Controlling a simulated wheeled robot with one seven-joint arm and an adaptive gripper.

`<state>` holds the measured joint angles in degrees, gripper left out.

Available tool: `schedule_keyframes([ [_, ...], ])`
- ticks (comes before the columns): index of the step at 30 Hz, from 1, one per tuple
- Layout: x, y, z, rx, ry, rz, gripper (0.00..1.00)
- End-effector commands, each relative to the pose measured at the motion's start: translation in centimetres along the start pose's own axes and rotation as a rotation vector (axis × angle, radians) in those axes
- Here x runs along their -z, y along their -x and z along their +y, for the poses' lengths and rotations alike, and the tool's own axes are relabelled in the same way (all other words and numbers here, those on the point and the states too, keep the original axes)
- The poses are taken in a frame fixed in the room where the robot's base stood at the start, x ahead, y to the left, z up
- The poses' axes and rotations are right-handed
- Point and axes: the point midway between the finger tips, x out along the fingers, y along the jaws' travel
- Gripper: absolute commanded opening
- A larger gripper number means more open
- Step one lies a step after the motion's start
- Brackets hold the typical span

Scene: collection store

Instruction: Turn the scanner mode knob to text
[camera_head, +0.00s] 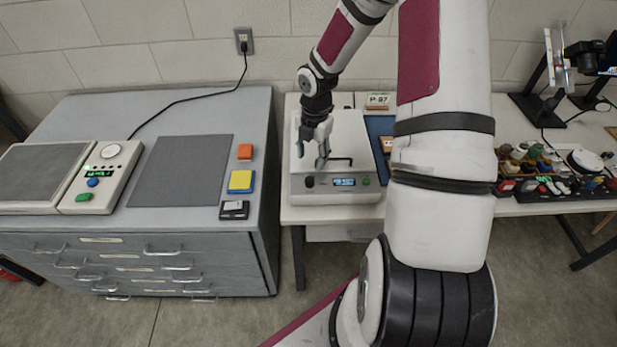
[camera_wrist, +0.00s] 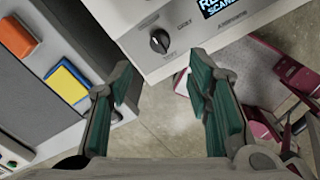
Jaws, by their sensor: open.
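The scanner (camera_head: 352,130) is a white box on the middle table, with a front panel that holds a lit display (camera_head: 344,182) and a green button (camera_head: 366,181). Its black mode knob (camera_head: 310,182) is at the left of that panel. The knob also shows in the wrist view (camera_wrist: 159,41), with small labels around it that I cannot read surely; its pointer setting is unclear. My gripper (camera_head: 311,156) is open and empty over the scanner's front left part. In the wrist view the green-padded fingers (camera_wrist: 163,82) are apart, with the knob beyond the gap, untouched.
A grey drawer cabinet (camera_head: 255,110) stands to the left, with orange (camera_head: 245,151) and yellow-blue (camera_head: 241,181) blocks near its edge. A P-97 card (camera_head: 377,100) stands behind the scanner. Bottles (camera_head: 533,152) and a camera stand (camera_head: 560,70) are at right. Floor shows in front.

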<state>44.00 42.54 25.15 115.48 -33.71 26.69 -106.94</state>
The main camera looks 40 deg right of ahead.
Motion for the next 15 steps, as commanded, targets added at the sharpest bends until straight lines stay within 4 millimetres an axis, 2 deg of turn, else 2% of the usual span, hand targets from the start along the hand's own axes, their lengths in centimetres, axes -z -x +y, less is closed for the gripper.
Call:
schedule_keyframes([
  [1, 0.1, -1.2, 0.0, 0.003, 0.003, 0.003, 0.46],
  [6, 0.2, -4.5, -0.1, 0.004, 0.003, 0.003, 0.46],
  [15, 0.1, -8.8, 0.0, 0.0, -0.001, 0.0, 0.46],
])
